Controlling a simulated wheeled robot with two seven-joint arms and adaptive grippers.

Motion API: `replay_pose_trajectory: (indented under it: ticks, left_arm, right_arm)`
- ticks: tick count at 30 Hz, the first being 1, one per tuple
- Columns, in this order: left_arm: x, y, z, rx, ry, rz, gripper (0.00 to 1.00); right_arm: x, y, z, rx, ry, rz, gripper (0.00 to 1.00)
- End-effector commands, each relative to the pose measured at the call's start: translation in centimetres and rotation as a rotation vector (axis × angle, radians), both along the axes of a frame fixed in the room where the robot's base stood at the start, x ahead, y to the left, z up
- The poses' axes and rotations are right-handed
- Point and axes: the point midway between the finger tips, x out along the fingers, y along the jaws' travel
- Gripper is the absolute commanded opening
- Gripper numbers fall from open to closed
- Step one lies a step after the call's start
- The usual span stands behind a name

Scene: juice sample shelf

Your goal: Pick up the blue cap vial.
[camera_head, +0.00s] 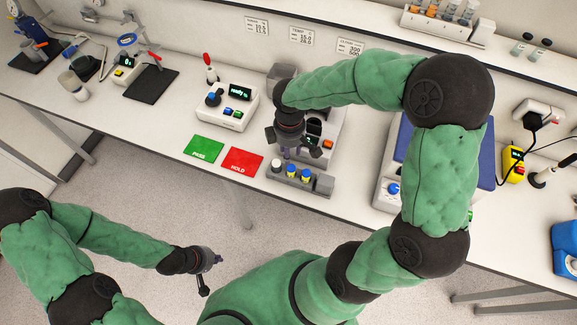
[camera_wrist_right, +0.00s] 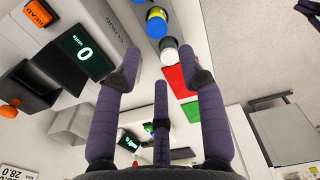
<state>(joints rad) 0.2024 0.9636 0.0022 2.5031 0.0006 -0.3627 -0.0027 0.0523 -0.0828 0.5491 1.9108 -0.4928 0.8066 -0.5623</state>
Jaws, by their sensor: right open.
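A green PASS mat (camera_head: 204,149) and a red HOLD mat (camera_head: 241,162) lie left of the rack. A device with a lit display (camera_head: 227,107) stands behind them. A grey machine stands close behind my right gripper. The bench front (camera_head: 130,118) is clear at left.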

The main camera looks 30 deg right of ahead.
Motion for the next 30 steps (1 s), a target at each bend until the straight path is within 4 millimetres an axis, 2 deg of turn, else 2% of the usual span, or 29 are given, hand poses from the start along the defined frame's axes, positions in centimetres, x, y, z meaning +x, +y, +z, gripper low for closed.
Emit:
replay_pose_trajectory:
  ticks: [9,19,27,30]
  left_arm:
    - [-0.1,0.0,-0.8,0.0,0.001,0.0,0.0]
    - [0.0,0.0,-1.1,0.0,0.001,0.0,0.0]
    - [0.0,0.0,-1.8,0.0,0.001,0.0,0.0]
    - [0.0,0.0,-1.8,0.0,0.001,0.0,0.0]
  right_arm:
    - [-0.1,-0.1,-4.5,-0.002,0.006,0.002,0.41]
    - [-0.1,-0.2,-6.4,-0.001,0.003,0.002,0.41]
    - [-0.1,-0.6,-10.1,0.0,0.004,0.002,0.41]
    - [-0.1,-0.6,-10.7,-0.001,0.003,0.002,0.41]
